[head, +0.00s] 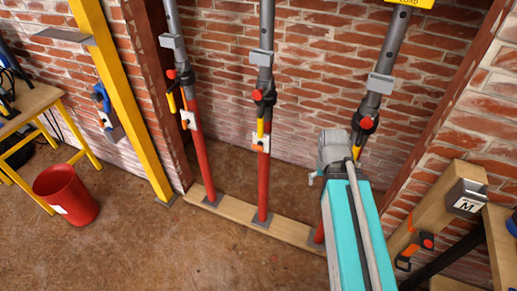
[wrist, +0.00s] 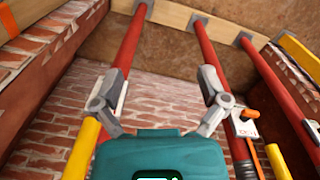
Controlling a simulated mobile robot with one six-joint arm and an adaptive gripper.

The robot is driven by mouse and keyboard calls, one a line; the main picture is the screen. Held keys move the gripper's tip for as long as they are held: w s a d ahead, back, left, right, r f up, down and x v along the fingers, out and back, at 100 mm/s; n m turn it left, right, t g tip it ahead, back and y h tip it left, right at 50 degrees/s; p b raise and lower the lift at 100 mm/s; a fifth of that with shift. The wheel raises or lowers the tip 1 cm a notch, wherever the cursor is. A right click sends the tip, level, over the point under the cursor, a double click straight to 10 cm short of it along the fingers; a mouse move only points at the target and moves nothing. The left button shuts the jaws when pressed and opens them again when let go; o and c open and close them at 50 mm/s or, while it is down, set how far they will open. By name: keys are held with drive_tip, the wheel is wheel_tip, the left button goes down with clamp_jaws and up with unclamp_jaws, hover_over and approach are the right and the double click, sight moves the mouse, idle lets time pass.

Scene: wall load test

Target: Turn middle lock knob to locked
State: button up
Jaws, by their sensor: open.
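The middle lock knob (head: 257,95) is a small red knob on the dark collar of the middle prop (head: 263,185), whose lower tube is red and upper tube grey. A yellow handle (head: 260,128) hangs below the collar. I cannot tell how far the knob is turned. My gripper (wrist: 161,74) is open and empty in the wrist view. Its right finger overlaps the middle prop (wrist: 205,45) in that picture; contact is unclear. The knob does not show there. In the head view my arm is to the right of the middle prop and hides most of the gripper.
The left prop's knob (head: 171,74) and the right prop's knob (head: 366,124) are also red. My arm covers the right prop's lower part. A wooden beam (head: 237,213) carries the props. A yellow post (head: 123,95) and red bucket (head: 67,193) stand left. The front floor is clear.

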drive_tip(key=w+a+f+m+t+h+b, duration=0.25)
drive_tip(key=w+f+h+b, duration=0.2)
drive_tip(key=f+b, duration=0.35)
drive_tip(key=m+t+h+b, duration=0.1)
drive_tip(key=t+b, duration=1.3)
drive_tip(key=b, duration=0.8)
approach(257, 149)
drive_tip(key=v, duration=0.3)
drive_tip(key=shift+w+f, duration=0.15)
drive_tip(key=shift+w, duration=0.1)
drive_tip(key=shift+x, duration=6.8)
